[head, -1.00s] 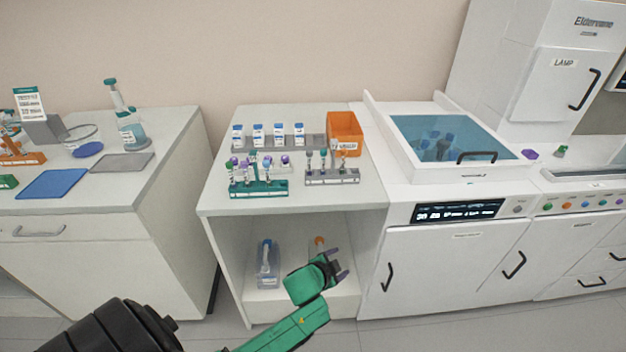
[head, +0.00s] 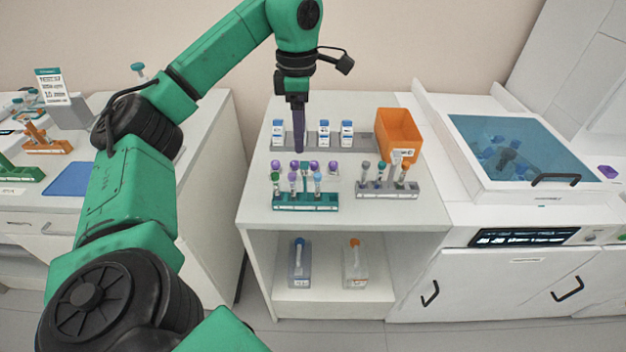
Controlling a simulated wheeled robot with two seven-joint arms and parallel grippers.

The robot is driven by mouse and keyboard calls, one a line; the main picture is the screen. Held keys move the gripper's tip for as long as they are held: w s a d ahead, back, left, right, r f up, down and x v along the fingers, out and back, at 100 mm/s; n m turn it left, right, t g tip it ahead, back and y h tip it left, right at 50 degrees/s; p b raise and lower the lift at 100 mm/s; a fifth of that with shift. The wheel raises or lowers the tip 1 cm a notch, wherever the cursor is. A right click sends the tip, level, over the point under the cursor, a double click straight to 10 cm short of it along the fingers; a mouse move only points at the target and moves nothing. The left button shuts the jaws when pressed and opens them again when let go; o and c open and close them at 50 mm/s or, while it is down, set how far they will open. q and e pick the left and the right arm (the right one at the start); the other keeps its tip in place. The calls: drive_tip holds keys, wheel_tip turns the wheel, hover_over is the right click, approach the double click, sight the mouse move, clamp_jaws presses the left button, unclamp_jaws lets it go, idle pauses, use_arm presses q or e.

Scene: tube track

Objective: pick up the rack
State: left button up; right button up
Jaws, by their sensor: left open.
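A green rack (head: 306,206) with several capped tubes stands at the front left of the white bench top. A grey rack (head: 388,193) with several tubes stands to its right. My left gripper (head: 298,148) points straight down over the bench, above and behind the green rack. It is open and seen edge-on, so its fingers overlap; nothing shows between them. I cannot tell its exact height. My right gripper is not in view.
A grey holder (head: 364,143) with white-and-blue vials (head: 347,132) runs along the back, partly behind my left gripper. An orange bin (head: 398,134) stands at the back right. Two bottles (head: 300,265) (head: 355,265) sit on the shelf below. A blue-lidded bath (head: 520,150) stands to the right.

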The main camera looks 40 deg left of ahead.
use_arm(q)
drive_tip(key=b, duration=0.4)
hover_over(304, 179)
drive_tip(key=f, duration=0.6)
drive_tip(key=shift+a+f, duration=0.25)
drive_tip(key=shift+f, duration=0.1)
drive_tip(key=f+p, duration=0.1)
drive_tip(key=f, duration=0.1)
drive_tip(key=f+p, duration=0.1)
drive_tip(key=f, duration=0.1)
drive_tip(key=w+f, duration=0.1)
drive_tip(key=f, duration=0.2)
drive_tip(key=shift+a+p, duration=0.15)
drive_tip(key=shift+p, duration=0.25)
drive_tip(key=shift+f, duration=0.15)
clamp_jaws()
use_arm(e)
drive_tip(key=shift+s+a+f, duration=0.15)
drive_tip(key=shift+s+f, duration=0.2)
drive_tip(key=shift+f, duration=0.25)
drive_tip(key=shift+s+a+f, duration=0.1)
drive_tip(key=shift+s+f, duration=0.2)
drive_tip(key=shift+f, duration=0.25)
